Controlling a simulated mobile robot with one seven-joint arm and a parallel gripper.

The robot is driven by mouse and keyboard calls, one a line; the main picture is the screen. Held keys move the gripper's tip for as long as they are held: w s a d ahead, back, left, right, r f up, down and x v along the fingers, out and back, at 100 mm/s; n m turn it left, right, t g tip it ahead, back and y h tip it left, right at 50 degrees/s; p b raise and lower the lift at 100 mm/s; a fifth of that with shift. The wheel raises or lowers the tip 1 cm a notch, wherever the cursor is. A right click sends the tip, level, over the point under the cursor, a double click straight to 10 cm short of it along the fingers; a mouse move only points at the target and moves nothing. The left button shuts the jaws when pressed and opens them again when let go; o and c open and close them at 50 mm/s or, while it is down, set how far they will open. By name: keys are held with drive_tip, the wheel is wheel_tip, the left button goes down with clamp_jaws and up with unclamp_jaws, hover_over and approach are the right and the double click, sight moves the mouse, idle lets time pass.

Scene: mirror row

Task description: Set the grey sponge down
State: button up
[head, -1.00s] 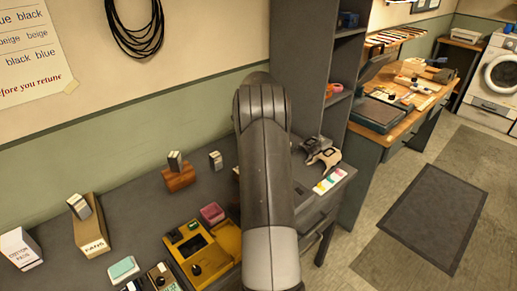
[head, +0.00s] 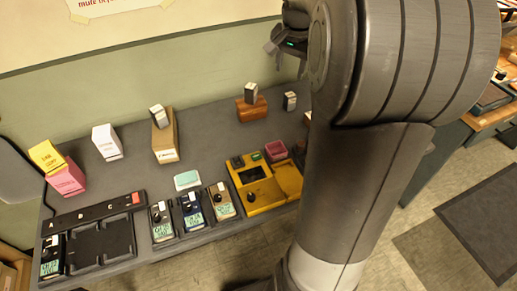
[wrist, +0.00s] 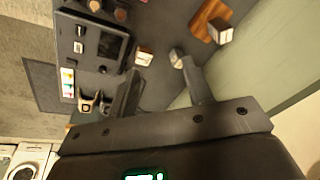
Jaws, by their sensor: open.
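My gripper (head: 286,60) is high at the back of the bench, near the wall, with its jaws apart. In the wrist view my gripper (wrist: 160,66) shows two spread fingers and nothing held between them. Past the fingertips, a small grey block (wrist: 177,56) stands on the bench, apart from the fingers; in the head view this grey block (head: 290,100) is right of a wooden block (head: 252,110). A similar grey-white block (head: 250,91) sits on the wooden block. I cannot tell which piece, if any, is the grey sponge.
A white-topped piece (wrist: 144,56) is beside the grey block.

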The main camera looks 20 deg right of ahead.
drive_tip(key=s+a+f+n+t, duration=0.1)
drive_tip(key=s+a+n, duration=0.4)
drive_tip(key=s+a, duration=0.4)
drive_tip(key=s+a+f+n+t, duration=0.1)
drive_tip(key=s+a+n+t, duration=0.1)
drive_tip(key=s+a+n, duration=0.3)
drive_tip(key=shift+s+a+y, duration=0.4)
drive_tip(key=shift+s+a, duration=1.85)
drive_tip(key=shift+s, duration=2.2)
drive_tip(key=shift+r, duration=0.1)
